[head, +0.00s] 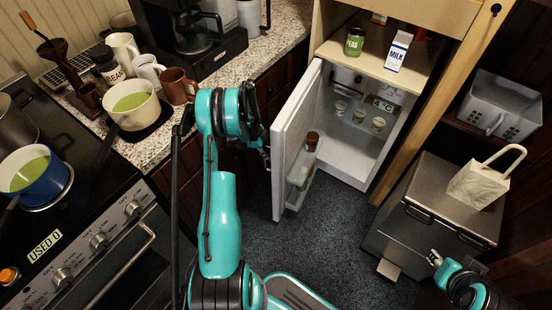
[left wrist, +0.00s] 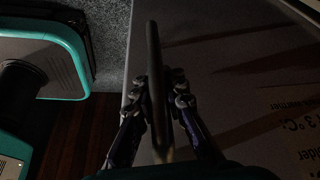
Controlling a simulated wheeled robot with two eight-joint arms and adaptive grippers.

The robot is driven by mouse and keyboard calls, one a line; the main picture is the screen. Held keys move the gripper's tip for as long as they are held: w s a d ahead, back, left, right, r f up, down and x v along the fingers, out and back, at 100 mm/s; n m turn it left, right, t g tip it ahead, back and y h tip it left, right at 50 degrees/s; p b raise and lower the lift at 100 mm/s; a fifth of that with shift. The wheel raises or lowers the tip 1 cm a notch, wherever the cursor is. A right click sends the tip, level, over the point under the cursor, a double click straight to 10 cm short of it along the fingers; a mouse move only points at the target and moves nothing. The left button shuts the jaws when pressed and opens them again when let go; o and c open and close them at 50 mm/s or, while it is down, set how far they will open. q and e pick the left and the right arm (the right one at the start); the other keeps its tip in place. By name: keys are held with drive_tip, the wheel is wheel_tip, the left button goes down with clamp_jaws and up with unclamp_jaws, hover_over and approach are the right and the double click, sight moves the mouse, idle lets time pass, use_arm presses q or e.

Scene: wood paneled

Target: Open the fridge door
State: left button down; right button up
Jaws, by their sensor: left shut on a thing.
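The small white fridge (head: 345,155) stands under a wooden counter, and its door (head: 296,140) is swung partly open to the left. The inner door shelf and the lit interior with several small jars show. My left gripper (head: 264,146) is at the outer side of the door, partly hidden by my arm. In the left wrist view the dark bar handle (left wrist: 154,75) runs between the fingers of my left gripper (left wrist: 158,105), which is shut on it. My right gripper (head: 435,258) is at the lower right, away from the fridge, too small to read its fingers.
The stove (head: 100,235) and granite counter (head: 235,75) are at the left. Dark floor (head: 325,235) is clear in front of the fridge.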

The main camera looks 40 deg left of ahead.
sight(265, 146)
use_arm(q)
drive_tip(key=shift+s+a+f, duration=0.1)
drive_tip(key=shift+s+a, duration=0.35)
drive_tip(key=shift+s, duration=0.05)
drive_tip(key=c, duration=1.6)
unclamp_jaws()
drive_tip(key=shift+s, duration=0.15)
drive_tip(key=shift+o, duration=0.3)
drive_tip(key=shift+s+a, duration=0.1)
drive_tip(key=shift+w, duration=0.2)
wheel_tip(265, 146, up, 10)
drive_tip(key=shift+r, duration=0.1)
